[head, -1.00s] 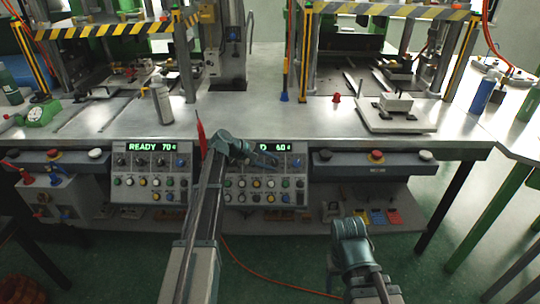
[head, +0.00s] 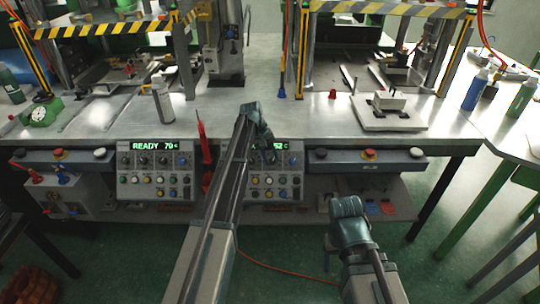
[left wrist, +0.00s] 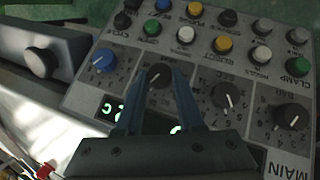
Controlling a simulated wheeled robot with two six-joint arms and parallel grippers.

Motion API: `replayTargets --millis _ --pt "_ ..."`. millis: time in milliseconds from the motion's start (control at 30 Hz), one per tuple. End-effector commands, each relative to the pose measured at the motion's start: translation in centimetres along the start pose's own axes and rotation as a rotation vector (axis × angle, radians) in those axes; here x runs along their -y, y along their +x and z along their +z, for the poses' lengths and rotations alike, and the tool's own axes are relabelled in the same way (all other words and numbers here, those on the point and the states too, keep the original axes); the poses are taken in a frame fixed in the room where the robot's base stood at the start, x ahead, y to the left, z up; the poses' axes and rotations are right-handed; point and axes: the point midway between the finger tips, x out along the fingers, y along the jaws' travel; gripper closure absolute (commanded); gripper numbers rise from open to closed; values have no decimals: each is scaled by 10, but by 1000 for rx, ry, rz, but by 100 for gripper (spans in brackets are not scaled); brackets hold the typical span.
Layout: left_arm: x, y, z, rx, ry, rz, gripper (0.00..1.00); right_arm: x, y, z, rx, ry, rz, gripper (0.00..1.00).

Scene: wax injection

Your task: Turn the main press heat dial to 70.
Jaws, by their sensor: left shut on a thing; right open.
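The main press panel (head: 287,190) sits under the front edge of the bench, right of my left forearm in the head view. Its green display (head: 283,146) is partly hidden by my gripper; the visible end looks like 52 C. In the left wrist view the panel is upside down, with the word MAIN at the lower right. My left gripper (head: 270,158) is shut on the dark heat dial (left wrist: 158,74), next to a blue dial (left wrist: 102,61); its fingers are on either side of the knob. My right gripper (head: 347,207) is open and empty, low in front of the bench.
A second panel (head: 155,190) to the left reads READY 70. Button bars with red and white buttons (head: 368,155) flank the panels. A red screwdriver-like tool (head: 203,135) hangs beside my left forearm.

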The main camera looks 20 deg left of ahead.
Motion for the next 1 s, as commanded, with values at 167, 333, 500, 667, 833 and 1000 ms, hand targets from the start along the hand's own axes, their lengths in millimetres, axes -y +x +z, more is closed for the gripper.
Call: replayTargets --millis 167,333,500,667,833,1000 --pt "-1 0 2 6 41 -52 100 0 -3 0 0 0 0 32" --pt "-2 0 3 6 60 -73 100 0 -4 0 0 0 0 32" --pt "-1 0 3 6 65 -80 100 0 -5 0 0 0 0 32" --pt "-1 0 3 6 65 -80 100 0 -5 0 0 0 0 32" --pt "-1 0 4 7 64 -79 55 0 -5 0 0 0 0 32" --pt "-1 0 2 4 64 -78 32 0 -5 0 0 0 0 32"
